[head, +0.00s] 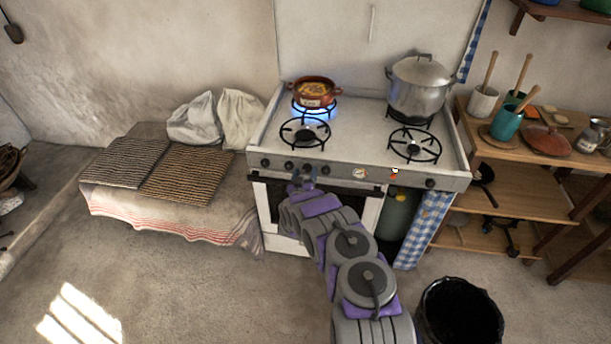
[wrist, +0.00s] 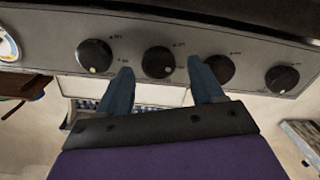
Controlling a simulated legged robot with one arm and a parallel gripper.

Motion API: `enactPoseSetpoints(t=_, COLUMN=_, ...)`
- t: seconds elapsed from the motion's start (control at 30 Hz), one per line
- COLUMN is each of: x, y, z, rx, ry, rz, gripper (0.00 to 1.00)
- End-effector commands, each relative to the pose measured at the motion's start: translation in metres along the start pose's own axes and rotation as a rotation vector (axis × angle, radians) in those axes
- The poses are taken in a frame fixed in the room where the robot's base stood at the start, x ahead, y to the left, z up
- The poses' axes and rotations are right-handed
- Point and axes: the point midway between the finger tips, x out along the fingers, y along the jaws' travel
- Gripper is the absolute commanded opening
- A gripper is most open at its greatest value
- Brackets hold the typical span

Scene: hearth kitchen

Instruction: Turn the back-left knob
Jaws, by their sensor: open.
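The stove front carries a row of black knobs; several sit left of the dial in the head view, such as the leftmost knob (head: 265,163). My gripper (head: 303,184) is at this panel. In the wrist view my gripper (wrist: 159,68) is open, with one knob (wrist: 158,62) between its fingertips. The right finger partly covers a neighbouring knob (wrist: 222,67). I cannot tell whether the fingers touch the middle knob. The labels are too small to read, so I cannot tell which is the back-left knob. The back-left burner (head: 315,117) has a blue flame.
A brown pan (head: 314,92) stands on the lit burner and a lidded steel pot (head: 420,87) on the back-right one. A cloth-covered bench (head: 222,214) is left of the stove, a wooden shelf (head: 495,192) right. A black bin (head: 430,300) stands on the floor.

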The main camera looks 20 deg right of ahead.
Motion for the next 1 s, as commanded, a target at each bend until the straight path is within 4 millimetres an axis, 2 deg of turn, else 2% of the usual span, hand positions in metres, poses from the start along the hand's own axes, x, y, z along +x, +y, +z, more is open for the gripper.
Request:
enactPoseSetpoints(t=0.4, x=0.0060, y=0.0009, z=0.0006, rx=-0.001, ry=-0.001, rz=0.000, gripper=0.67)
enactPoseSetpoints(t=1.0, x=0.0057, y=0.0005, z=0.0009, rx=-0.001, ry=-0.001, rz=0.000, gripper=0.11)
